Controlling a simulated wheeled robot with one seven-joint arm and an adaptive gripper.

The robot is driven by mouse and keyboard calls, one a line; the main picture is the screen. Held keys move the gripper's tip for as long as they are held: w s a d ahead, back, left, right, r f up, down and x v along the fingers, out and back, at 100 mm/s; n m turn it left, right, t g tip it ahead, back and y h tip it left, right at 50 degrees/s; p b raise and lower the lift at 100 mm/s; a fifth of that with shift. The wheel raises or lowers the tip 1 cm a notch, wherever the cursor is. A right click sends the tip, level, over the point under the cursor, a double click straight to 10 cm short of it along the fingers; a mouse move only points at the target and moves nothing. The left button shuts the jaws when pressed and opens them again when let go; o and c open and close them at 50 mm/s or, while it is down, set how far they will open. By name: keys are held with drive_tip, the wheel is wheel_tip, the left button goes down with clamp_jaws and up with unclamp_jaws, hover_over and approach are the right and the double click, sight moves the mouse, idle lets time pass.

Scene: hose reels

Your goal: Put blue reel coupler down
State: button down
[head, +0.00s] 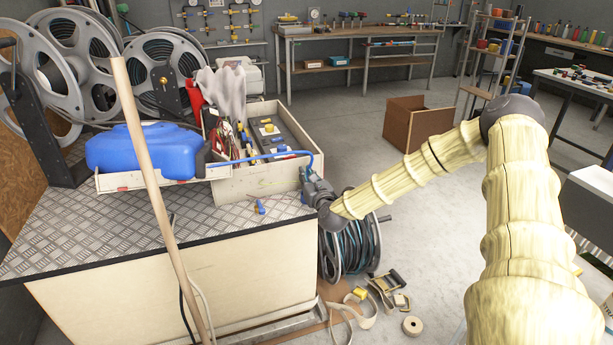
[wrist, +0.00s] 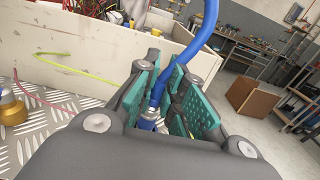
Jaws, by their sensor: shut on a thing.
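The blue coupler (wrist: 148,121) sits between the teal pads of my gripper (wrist: 167,82) in the wrist view. My gripper is shut on it. A blue hose (wrist: 202,38) rises from the coupler; in the head view the hose (head: 275,155) runs left along the wooden box toward the blue reel housing (head: 145,150). In the head view my gripper (head: 316,188) is at the right end of the bench, beside the box's front right corner; the coupler is hidden there. I cannot tell whether the coupler touches the bench.
The tread-plate bench top (head: 90,230) has free room at front. A small brass-and-blue fitting (head: 260,207) lies on it. The wooden box (head: 262,180) holds tools and a dark case. A wooden pole (head: 150,190) crosses in front. A hose reel (head: 352,245) stands on the floor.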

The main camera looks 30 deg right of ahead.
drive_tip(key=c, duration=1.5)
unclamp_jaws()
drive_tip(key=shift+r, duration=0.1)
